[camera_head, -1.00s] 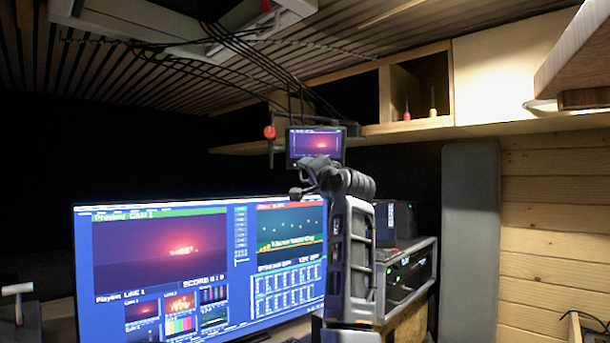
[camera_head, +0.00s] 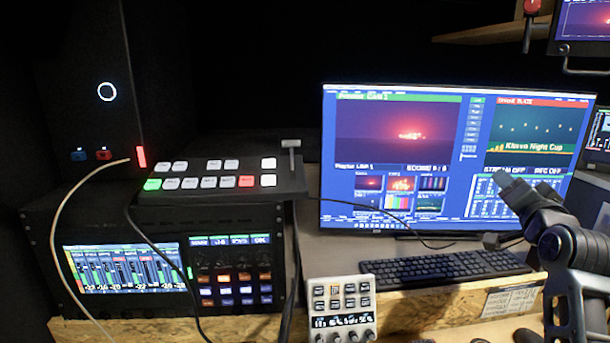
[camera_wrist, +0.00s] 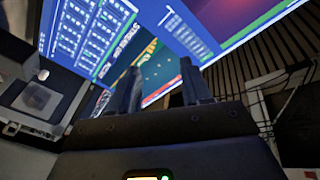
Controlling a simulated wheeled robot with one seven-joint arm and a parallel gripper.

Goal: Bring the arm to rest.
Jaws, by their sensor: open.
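My gripper (camera_head: 520,198) is at the right of the head view, in front of the lower right part of the large monitor (camera_head: 395,240). My arm comes up from the lower right corner. In the wrist view my gripper (camera_wrist: 160,78) shows two dark fingers standing apart with nothing between them. The monitor's screen also fills the top of the wrist view (camera_wrist: 85,35).
A black keyboard (camera_head: 445,268) lies below the monitor. A button switcher (camera_head: 215,183) sits on a rack unit (camera_head: 40,255) at left. A small white control pad (camera_head: 342,308) stands at the front. A shelf (camera_head: 480,34) is at upper right.

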